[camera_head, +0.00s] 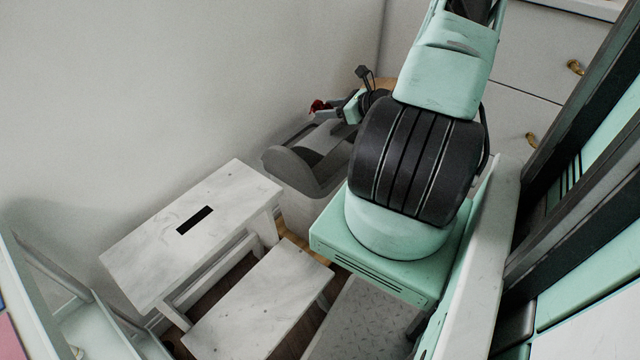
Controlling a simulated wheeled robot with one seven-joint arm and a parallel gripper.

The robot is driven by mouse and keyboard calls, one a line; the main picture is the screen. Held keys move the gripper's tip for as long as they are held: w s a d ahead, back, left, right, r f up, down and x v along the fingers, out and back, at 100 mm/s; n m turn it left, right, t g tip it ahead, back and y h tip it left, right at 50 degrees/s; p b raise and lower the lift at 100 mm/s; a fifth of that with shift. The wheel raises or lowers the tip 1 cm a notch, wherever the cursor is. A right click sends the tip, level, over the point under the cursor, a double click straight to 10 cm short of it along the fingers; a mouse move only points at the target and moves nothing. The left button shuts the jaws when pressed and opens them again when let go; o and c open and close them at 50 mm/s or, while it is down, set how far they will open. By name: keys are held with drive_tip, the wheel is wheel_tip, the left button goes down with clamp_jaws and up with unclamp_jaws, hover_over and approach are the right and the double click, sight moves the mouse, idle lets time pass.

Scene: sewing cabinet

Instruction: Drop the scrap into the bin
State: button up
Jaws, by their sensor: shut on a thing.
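The scrap (317,105) is a small dark red piece at the tip of my gripper (322,112). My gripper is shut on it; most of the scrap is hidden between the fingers. The bin (290,170) is grey with a darker rounded top, and stands on the floor against the wall. My gripper and the scrap appear over the far part of the bin's top in the picture. I cannot tell their height above it. My arm hides the bin's right side.
A white step stool (238,190) with a dark slot in its top stands left of the bin; its lower step (265,305) is nearer. White drawers (545,95) with brass knobs stand at the back right. The pale wall (170,90) is close behind the bin.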

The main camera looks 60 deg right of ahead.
drive_tip(key=shift+f, duration=0.2)
drive_tip(key=o, duration=1)
drive_tip(key=a+p+v, duration=0.1)
drive_tip(key=p+v, duration=0.2)
drive_tip(key=v, duration=1.4)
drive_tip(key=shift+s+d, duration=0.25)
drive_tip(key=shift+d, duration=0.2)
